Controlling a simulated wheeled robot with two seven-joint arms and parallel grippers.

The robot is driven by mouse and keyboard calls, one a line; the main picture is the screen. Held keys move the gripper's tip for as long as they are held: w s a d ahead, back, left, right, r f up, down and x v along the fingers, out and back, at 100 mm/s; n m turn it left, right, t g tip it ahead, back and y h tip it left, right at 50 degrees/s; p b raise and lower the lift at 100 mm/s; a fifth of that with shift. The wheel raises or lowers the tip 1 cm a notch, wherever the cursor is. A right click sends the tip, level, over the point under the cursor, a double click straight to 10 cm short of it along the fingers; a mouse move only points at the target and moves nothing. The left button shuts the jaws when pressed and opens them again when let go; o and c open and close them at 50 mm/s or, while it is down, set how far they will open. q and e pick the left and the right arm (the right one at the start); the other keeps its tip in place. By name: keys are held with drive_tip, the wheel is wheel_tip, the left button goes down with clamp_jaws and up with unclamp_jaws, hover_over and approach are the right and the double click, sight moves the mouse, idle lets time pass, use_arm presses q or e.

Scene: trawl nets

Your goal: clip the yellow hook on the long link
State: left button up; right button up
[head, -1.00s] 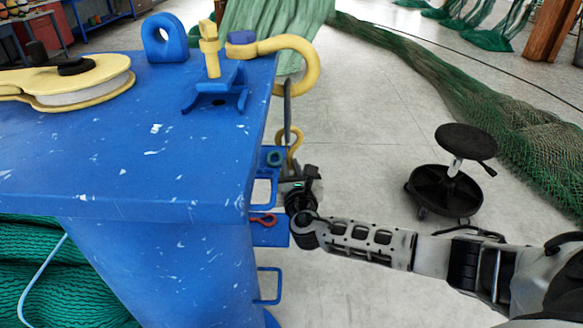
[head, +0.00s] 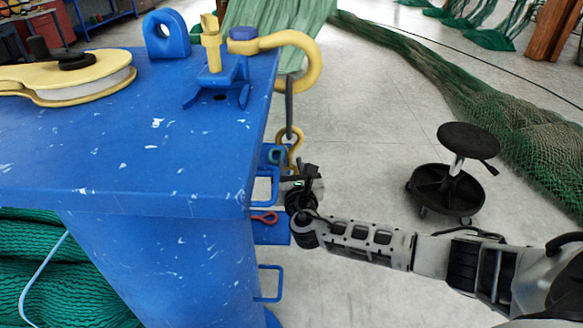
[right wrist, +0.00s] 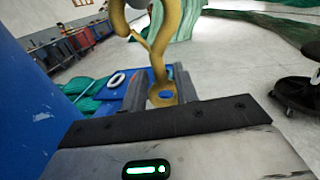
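The long link (head: 289,100) is a thin grey bar hanging from the large yellow shackle (head: 315,65) at the table's corner. The yellow hook (head: 297,150) is upright at its lower end, bowl up and eye down. In the right wrist view the hook (right wrist: 163,55) has its eye between my right fingers, and a grey end, apparently the link's, shows at its bowl at the top edge. I cannot tell whether the latch is closed behind the link. My right gripper (head: 302,175) is shut on the hook's eye end; its fingers (right wrist: 161,98) flank it closely. My left gripper is not in view.
The blue table (head: 130,185) with blue side rungs (head: 268,285) is close to the left of my gripper. A red hook (head: 264,218) is on a low blue ledge. A black stool (head: 448,195) and green net (head: 450,90) are to the right, with clear floor between.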

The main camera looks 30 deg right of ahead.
drive_tip(key=shift+o, duration=0.3)
drive_tip(key=shift+s+f, duration=0.15)
drive_tip(key=shift+f, duration=0.05)
drive_tip(key=v, duration=1.5)
drive_tip(key=shift+s+a+r+b, duration=0.2)
drive_tip(key=shift+s+b, duration=0.1)
drive_tip(key=shift+s, duration=0.05)
drive_tip(key=s+a+f+m+g+y, duration=0.3)
drive_tip(key=s+a+f+m+y, duration=0.1)
drive_tip(key=m, duration=1)
drive_tip(key=s+a+f+m+g+y, duration=0.3)
drive_tip(key=s+f+m, duration=0.6)
drive_tip(key=m, duration=0.6)
drive_tip(key=a+f+y, duration=0.1)
drive_tip(key=a+y, duration=0.1)
drive_tip(key=a, duration=0.1)
drive_tip(key=shift+s+f+g, duration=0.3)
drive_tip(key=shift+f+g, duration=0.05)
drive_tip(key=shift+g, duration=0.05)
